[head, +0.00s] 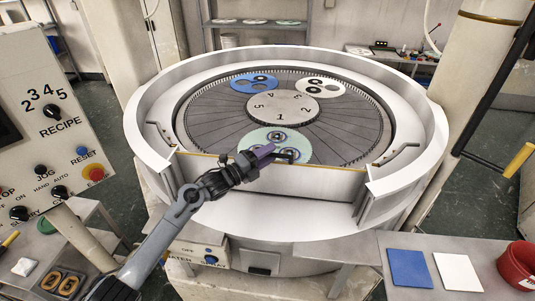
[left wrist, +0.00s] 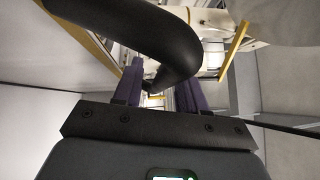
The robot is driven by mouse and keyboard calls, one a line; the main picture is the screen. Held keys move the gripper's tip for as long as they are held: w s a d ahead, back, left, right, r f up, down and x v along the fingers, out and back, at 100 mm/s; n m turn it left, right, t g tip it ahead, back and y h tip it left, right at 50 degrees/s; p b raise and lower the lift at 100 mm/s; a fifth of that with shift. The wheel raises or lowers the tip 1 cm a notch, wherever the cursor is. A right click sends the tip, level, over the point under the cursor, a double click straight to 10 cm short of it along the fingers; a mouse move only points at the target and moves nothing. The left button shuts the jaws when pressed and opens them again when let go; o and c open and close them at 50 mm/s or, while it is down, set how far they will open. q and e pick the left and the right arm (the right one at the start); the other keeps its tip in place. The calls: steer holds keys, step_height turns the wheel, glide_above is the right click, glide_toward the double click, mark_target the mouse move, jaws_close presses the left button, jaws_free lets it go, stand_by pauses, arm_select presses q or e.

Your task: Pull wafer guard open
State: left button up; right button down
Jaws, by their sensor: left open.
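The wafer guard (head: 320,182) is a pale curved panel with a yellow top edge, across the front opening of the round lapping machine. It stands between two side posts. A black handle (head: 287,155) shows at its top, partly hidden by my gripper. My left gripper (head: 266,153), with purple fingers, is open at the guard's top edge beside the handle. In the left wrist view the thick black curved handle (left wrist: 170,40) looms close, crossing in front of the open fingers (left wrist: 160,90). I cannot tell whether they touch it. My right gripper is not in view.
Behind the guard, the plate (head: 345,125) carries blue, white and pale green carriers around a numbered hub. A control panel (head: 45,125) stands at left. At right a bench holds a blue sheet (head: 409,268), a white sheet (head: 458,272) and a red container (head: 517,266).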

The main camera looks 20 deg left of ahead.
arm_select(q)
steer(key=shift+c, duration=0.4)
jaws_close()
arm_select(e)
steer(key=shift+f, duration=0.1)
